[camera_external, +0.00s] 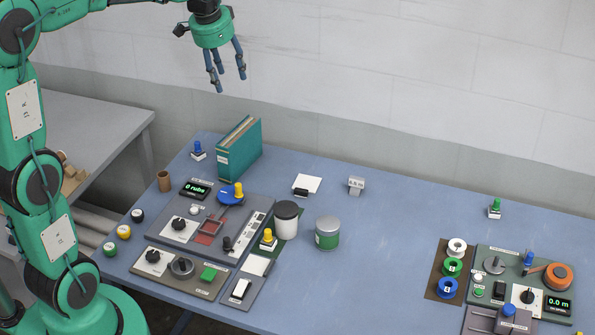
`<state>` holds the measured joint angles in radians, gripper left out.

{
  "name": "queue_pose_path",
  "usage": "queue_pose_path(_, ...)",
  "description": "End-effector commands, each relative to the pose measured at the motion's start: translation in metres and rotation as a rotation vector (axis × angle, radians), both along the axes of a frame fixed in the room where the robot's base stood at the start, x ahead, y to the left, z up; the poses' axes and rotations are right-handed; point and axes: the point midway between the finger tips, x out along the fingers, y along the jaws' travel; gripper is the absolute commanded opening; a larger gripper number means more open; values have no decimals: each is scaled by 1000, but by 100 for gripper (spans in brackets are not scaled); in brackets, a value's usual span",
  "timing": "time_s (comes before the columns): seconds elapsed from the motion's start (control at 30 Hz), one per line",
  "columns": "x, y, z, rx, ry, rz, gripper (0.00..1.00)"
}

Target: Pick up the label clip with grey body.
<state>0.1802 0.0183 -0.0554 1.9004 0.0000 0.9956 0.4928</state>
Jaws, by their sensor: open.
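A small grey clip (356,186) with a pale label face stands upright on the blue table, right of centre toward the back. Its lettering is too small to read surely. A white card with a black clip (301,192) at its front edge lies to its left. My gripper (229,82) is open and empty, high above the back left of the table, its blue fingers pointing down. It is well up and to the left of the grey clip, touching nothing.
A teal binder (239,150) stands at the back left. A white jar with a black lid (286,219) and a green-banded tin (327,233) stand in front of the clips. Control panels (205,225) fill the left front; another (525,262) is at right.

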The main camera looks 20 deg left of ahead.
Motion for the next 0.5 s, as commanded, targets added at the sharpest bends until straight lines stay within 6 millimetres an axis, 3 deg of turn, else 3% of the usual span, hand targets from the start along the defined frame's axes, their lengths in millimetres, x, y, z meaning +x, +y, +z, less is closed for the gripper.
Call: queue_pose_path(0.5, 111, -71, -48, 59, 69, -244, 49)
